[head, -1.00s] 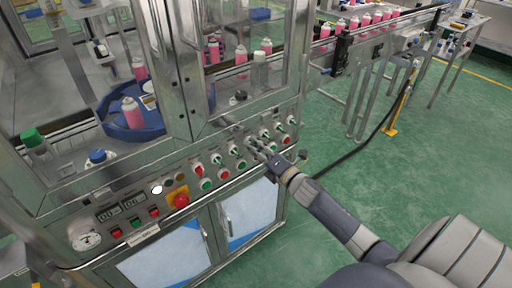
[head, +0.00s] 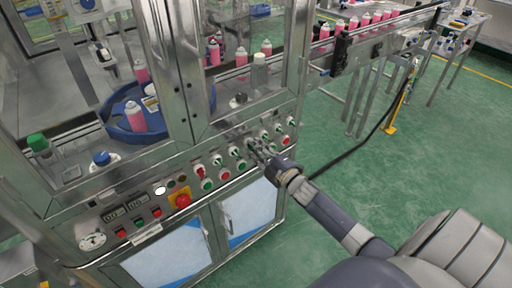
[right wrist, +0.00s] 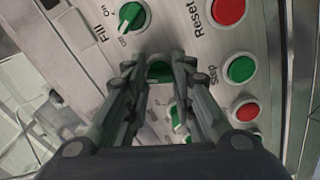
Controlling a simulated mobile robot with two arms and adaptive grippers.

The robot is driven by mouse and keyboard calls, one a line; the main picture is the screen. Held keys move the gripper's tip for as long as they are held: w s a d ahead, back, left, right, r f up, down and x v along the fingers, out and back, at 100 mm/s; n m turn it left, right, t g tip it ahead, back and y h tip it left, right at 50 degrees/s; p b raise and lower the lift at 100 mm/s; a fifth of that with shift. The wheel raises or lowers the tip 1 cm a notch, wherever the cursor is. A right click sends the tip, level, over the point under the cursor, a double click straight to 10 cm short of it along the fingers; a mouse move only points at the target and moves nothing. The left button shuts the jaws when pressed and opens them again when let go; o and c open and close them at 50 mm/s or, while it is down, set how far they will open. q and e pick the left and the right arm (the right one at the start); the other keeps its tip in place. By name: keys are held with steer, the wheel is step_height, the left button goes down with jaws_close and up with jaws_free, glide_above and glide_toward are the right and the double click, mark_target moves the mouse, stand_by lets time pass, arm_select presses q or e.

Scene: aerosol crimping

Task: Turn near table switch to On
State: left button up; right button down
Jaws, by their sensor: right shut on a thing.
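The control panel (head: 215,172) on the machine's front carries a row of green rotary switches, with green and red buttons below them. My right gripper (head: 254,146) is at this row. In the right wrist view, my right gripper (right wrist: 160,75) is shut on a green switch knob (right wrist: 160,71), with a finger on each side of it. The fingers hide this knob's label and most of its pointer. Another green switch (right wrist: 132,16), marked Fill with On and Off, sits just beyond, apart from the fingers. My left gripper is not in view.
A red button (right wrist: 228,10) by the word Reset and a green button (right wrist: 240,69) by the word Step are close to the fingers. A red emergency button (head: 182,201) is further left. Pink cans (head: 136,117) stand behind the glass. The green floor (head: 340,190) at right is open.

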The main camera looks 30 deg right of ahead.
steer(key=shift+m, duration=0.9)
steer(key=shift+f, duration=0.1)
steer(key=c, duration=1.4)
jaws_free()
steer(key=shift+o, duration=0.2)
steer(key=s+d, duration=0.1)
steer(key=s, duration=1.1)
